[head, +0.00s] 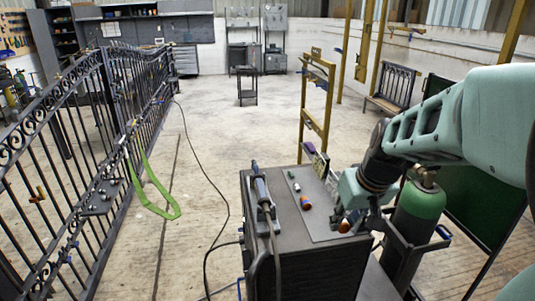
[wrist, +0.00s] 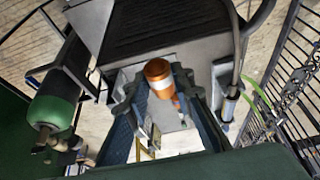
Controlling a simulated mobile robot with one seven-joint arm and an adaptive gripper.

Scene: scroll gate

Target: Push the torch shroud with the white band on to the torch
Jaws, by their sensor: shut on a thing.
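My gripper (head: 349,217) is shut on an orange-copper shroud (wrist: 159,82), held above the right part of the cart top. In the wrist view the shroud sits between the fingertips and shows a pale band near its end. In the head view only a small orange part of it (head: 344,227) shows below the fingers. The torch (head: 262,190) lies in a rest along the left side of the cart top, to the left of my gripper and apart from it. It also shows at the right in the wrist view (wrist: 230,103).
An orange shroud (head: 306,203) and several smaller pieces lie on the grey mat (head: 322,222). The dark cart (head: 300,268) stands below. A green gas cylinder (head: 419,203) is close on the right. A black iron gate (head: 75,150) stands left, with a green strap (head: 150,190) and open floor between.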

